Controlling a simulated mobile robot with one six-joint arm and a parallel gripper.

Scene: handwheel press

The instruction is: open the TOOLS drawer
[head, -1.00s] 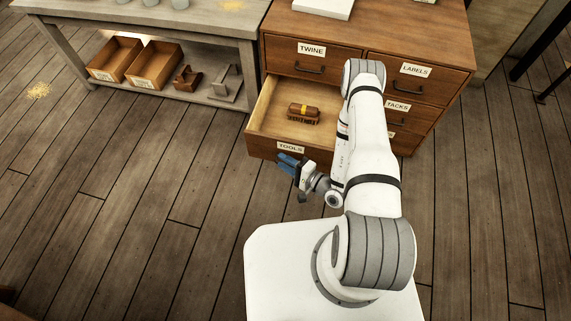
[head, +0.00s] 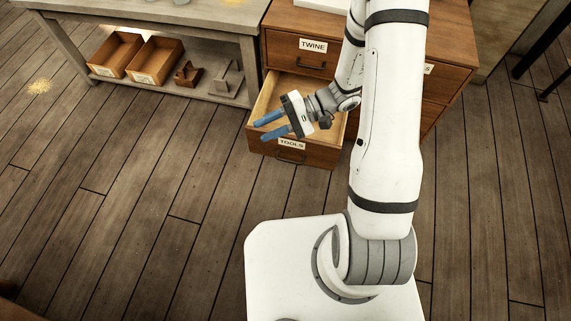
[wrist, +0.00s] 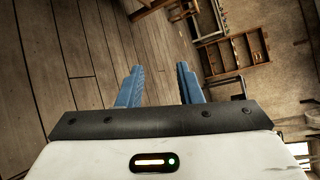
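The TOOLS drawer (head: 272,149) is pulled out of the wooden cabinet, low on its left side, with its label and dark handle on the front. The fingers also show apart and empty in the wrist view (wrist: 158,88). The handle is free of the fingers. The brush seen in the drawer earlier is hidden now.
The closed TWINE drawer (head: 312,46) is above. My arm covers much of the cabinet's right side. A grey bench (head: 215,25) with open wooden boxes (head: 117,53) on its lower shelf stands at left. The floor at front left is clear.

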